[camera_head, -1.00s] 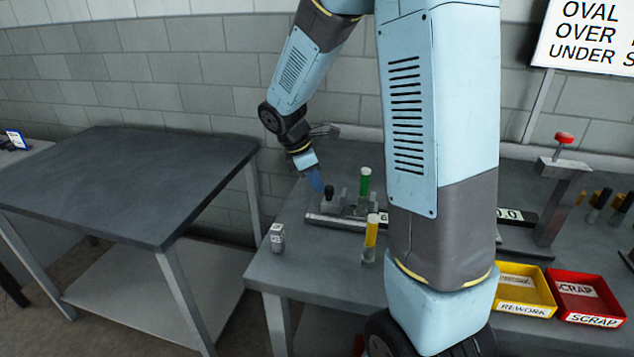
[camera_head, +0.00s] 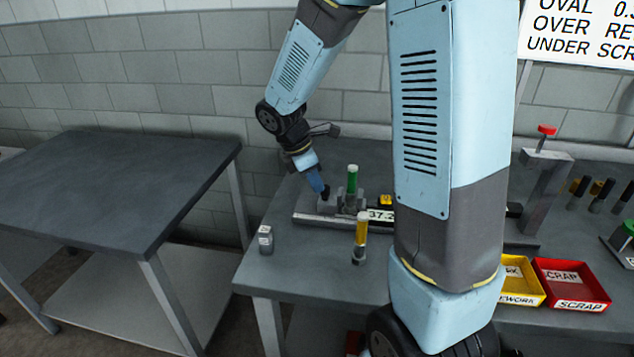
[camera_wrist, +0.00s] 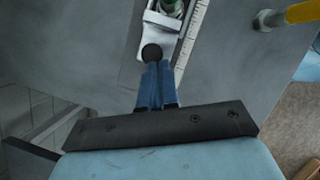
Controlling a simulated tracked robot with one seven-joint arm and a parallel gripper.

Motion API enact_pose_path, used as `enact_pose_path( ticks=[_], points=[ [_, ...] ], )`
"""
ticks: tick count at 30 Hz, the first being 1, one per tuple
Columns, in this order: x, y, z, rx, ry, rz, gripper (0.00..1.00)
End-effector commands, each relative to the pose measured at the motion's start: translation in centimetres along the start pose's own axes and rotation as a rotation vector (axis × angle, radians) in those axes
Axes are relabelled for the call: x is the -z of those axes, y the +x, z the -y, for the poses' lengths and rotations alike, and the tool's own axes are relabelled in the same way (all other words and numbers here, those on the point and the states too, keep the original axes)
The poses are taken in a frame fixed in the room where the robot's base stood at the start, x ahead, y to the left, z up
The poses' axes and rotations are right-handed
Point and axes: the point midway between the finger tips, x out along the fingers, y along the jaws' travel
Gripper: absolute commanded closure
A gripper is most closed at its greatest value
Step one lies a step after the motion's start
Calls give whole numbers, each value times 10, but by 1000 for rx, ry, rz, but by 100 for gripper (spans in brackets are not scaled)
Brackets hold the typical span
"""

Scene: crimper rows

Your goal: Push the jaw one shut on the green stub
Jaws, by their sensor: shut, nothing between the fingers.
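The jaw, a pale grey block (camera_head: 326,206), has a dark round knob (camera_wrist: 151,52) and sits left of the stub. In the wrist view the jaw reaches close to the stub's holder; I cannot tell whether they touch. My gripper (camera_head: 322,192) is shut and empty, its blue fingertips (camera_wrist: 155,66) against or just behind the knob, on the side away from the stub.
A yellow-topped stub (camera_head: 361,235) stands in front of the crimper. A display reads 37.2 (camera_head: 380,214), partly behind my arm. Yellow (camera_head: 520,287) and red (camera_head: 572,286) trays lie right. A separate table (camera_head: 100,185) stands left.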

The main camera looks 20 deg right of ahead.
Motion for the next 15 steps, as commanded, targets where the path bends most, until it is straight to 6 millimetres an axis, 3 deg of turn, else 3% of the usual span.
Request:
enact_pose_path(
  ticks=[7, 15],
  points=[
    [35, -15, 1, 1, -2, 0, 100],
    [33, -72, 1, -3, -1, -2, 100]
  ],
)
